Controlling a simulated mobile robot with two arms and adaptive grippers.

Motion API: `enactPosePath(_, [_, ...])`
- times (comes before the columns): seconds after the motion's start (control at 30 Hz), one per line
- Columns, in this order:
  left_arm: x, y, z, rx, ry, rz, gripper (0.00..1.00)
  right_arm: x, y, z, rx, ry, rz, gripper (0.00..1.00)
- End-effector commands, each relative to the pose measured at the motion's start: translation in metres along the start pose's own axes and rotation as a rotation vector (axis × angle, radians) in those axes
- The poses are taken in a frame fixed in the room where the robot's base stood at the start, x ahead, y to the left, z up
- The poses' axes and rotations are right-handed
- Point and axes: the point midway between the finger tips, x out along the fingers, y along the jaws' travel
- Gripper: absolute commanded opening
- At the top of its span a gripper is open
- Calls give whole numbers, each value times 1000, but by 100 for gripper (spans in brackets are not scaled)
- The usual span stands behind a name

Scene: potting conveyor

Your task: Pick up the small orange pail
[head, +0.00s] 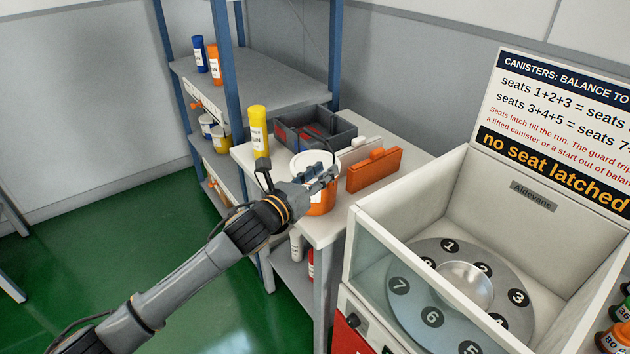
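The small orange pail (321,206) has a white lid and a dark wire handle that arches above it. It stands upright on the near part of the grey side table (335,232). My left arm reaches in from the lower left, and my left gripper (326,176) is in front of the pail, overlapping its lid and upper side. The gripper hides part of the pail. I cannot tell whether its fingers touch the pail or the handle, or how far they are apart. My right gripper is out of view.
A yellow canister (258,131) stands left of the pail, a dark grey bin (335,139) behind, and an orange case (374,170) to the right. A white-walled machine with a numbered disc (405,276) stands at right. A shelf rack (232,62) is behind.

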Motion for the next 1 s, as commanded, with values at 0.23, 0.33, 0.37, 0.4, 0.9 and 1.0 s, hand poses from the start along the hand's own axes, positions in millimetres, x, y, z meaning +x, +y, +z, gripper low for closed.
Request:
enactPosePath(0.23, [30,-2,0,-1,0,-2,30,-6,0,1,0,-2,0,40])
enactPosePath(0.33, [35,-1,-1,-1,1,-2,30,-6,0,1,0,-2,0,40])
enactPosePath(0.37, [35,-1,-1,-1,0,-2,30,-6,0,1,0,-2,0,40])
enactPosePath(0.4, [36,-1,-1,-1,1,-2,30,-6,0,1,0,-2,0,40])
enactPosePath(0.9, [35,-1,-1,0,1,-2,0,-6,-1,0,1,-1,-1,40])
enactPosePath(1.0, [35,-1,-1,0,1,-2,0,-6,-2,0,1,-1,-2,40])
